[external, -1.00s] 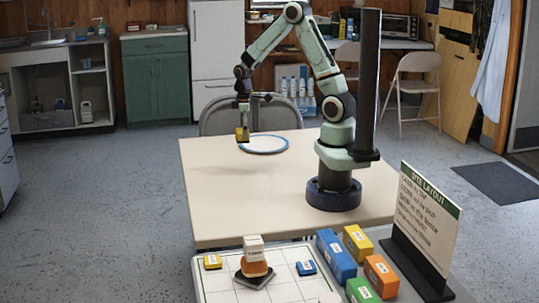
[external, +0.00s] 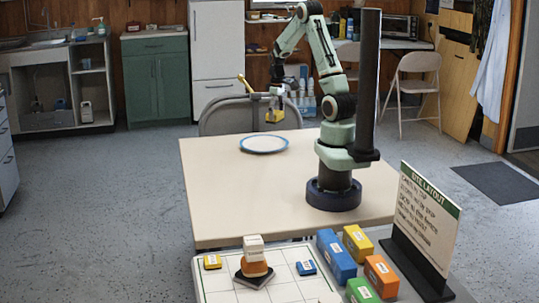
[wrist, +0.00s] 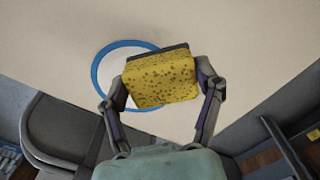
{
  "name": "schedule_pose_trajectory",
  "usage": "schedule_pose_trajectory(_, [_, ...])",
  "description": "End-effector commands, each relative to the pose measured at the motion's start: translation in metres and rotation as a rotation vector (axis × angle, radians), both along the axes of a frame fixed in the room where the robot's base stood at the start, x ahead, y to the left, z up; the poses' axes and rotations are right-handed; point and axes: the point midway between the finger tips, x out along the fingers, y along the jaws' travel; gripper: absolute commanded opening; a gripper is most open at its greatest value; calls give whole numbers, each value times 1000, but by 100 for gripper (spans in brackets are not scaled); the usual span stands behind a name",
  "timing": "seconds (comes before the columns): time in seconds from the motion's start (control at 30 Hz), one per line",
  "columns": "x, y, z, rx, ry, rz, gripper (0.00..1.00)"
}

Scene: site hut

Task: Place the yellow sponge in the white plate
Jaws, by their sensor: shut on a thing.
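The yellow sponge (external: 275,116) with a dark backing layer is held in the air near the table's far edge. In the wrist view the sponge (wrist: 160,82) sits between both fingers of my gripper (wrist: 162,92), which is shut on its sides. The white plate (external: 264,144) with a blue rim lies flat on the table. In the external view, my gripper (external: 275,105) is above and slightly right of the plate. In the wrist view the sponge hides much of the plate (wrist: 113,90), whose left side shows beyond the sponge.
In front, a separate surface holds a white gridded board (external: 225,288), several coloured blocks and a sign (external: 428,215).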

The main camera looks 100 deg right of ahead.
Motion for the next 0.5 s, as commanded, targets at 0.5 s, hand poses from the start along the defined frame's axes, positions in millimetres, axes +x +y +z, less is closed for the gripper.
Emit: schedule_pose_trajectory(0.5, [3, -101, -56, 11, 5, -50, 42])
